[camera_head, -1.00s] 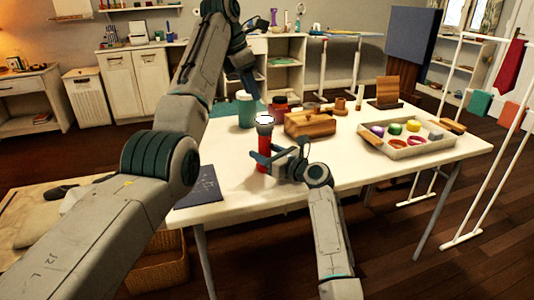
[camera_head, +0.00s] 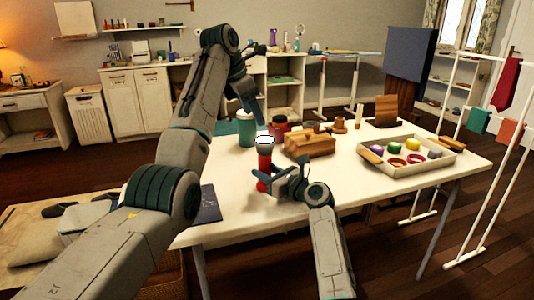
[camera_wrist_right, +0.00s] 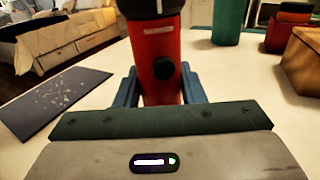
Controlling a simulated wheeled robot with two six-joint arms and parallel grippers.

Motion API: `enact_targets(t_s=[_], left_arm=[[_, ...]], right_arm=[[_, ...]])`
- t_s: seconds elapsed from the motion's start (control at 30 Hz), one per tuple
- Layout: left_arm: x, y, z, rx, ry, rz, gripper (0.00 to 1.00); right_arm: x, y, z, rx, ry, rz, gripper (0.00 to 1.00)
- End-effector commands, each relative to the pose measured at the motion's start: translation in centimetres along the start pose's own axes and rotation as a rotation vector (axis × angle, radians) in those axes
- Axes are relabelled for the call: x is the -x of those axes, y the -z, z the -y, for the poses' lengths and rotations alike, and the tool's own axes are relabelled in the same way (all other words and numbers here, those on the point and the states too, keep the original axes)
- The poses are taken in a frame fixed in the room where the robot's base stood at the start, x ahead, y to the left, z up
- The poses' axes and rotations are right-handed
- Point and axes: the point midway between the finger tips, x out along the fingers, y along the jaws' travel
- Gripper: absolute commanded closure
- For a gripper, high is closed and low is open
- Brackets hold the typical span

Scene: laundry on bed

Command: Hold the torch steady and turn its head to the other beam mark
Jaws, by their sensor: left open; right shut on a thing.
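The torch stands upright on the white table, with a red body (camera_head: 263,172) and a dark, pale-topped head (camera_head: 264,146). In the right wrist view its red body (camera_wrist_right: 157,62) shows a round black button and a small label; the top of the head is cut off. My right gripper (camera_head: 268,182) is shut on the lower body, with blue fingers either side of it in the wrist view (camera_wrist_right: 160,92). My left gripper (camera_head: 255,112) is open and empty just above the torch head, apart from it. The beam marks are too small to make out.
A tray (camera_head: 427,168) of coloured items lies further right. A dark blue sheet (camera_head: 207,205) lies at the table's left.

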Motion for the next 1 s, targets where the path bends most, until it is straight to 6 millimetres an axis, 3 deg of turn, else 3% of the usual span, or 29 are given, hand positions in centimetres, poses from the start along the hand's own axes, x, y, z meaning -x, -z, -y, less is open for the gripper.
enact_targets(t_s=[0.2, 0.47, 0.7, 1.0], left_arm=[[-3.4, 0.6, -1.6, 0.086, -0.162, 0.216, 0.31], [-4.4, 2.8, -1.7, 0.210, -0.365, 0.521, 0.31], [-3.4, 6.2, 0.9, 0.311, -0.509, 0.808, 0.31], [-5.6, 7.9, 5.8, 0.365, -0.478, 1.045, 0.31]], right_arm=[[0.0, 0.0, 0.0, 0.000, 0.000, 0.001, 0.93], [0.0, 0.0, 0.0, 0.000, 0.000, 0.000, 0.93], [0.0, 0.0, 0.0, 0.000, 0.000, 0.000, 0.93], [0.0, 0.0, 0.0, 0.000, 0.000, 0.000, 0.93]])
